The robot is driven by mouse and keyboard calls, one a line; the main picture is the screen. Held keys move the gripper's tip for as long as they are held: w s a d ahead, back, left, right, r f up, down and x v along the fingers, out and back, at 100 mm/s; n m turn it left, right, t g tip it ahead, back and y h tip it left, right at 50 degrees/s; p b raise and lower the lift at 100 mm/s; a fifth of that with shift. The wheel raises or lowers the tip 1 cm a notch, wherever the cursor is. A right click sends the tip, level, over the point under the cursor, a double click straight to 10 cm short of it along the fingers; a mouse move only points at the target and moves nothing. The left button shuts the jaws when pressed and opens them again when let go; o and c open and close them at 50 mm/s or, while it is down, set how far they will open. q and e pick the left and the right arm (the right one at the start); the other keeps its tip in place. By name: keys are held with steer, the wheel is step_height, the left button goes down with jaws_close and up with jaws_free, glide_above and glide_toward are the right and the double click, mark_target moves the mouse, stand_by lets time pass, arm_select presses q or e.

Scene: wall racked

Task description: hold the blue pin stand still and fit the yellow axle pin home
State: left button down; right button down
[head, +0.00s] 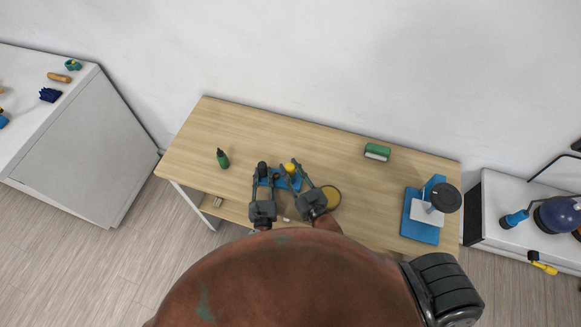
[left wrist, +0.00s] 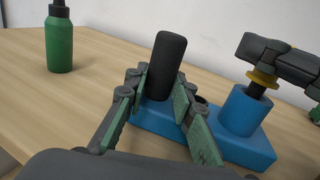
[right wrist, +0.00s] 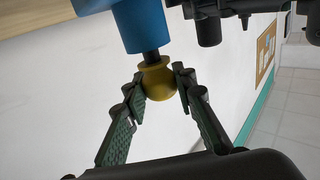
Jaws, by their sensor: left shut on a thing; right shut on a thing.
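The blue pin stand (head: 282,184) is on the table. In the left wrist view its blue base (left wrist: 160,121) carries a black post (left wrist: 169,62) and a blue cylinder (left wrist: 242,110). My left gripper (head: 263,170) is shut on the black post, which stands between its fingers (left wrist: 160,90). My right gripper (head: 294,168) is shut on the yellow axle pin (head: 290,167). In the right wrist view its fingers (right wrist: 160,78) flank the yellow knob (right wrist: 158,85). The pin's dark shaft meets the blue cylinder's top, with a short length showing. Its depth inside is hidden.
A green bottle (head: 222,159) stands left of the stand. A yellow disc (head: 331,197) lies right of my right gripper. A green block (head: 377,152) is at the back, and a blue stand with a dark round top (head: 421,232) is at the right.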

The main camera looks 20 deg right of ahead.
steer(key=shift+f, duration=0.7)
steer(key=shift+f, duration=0.25)
steer(key=c, duration=1.5)
jaws_free()
steer(key=shift+s, duration=0.1)
steer(key=v, duration=1.2)
steer(key=shift+r, duration=0.1)
arm_select(q)
steer(key=c, duration=1.6)
jaws_free()
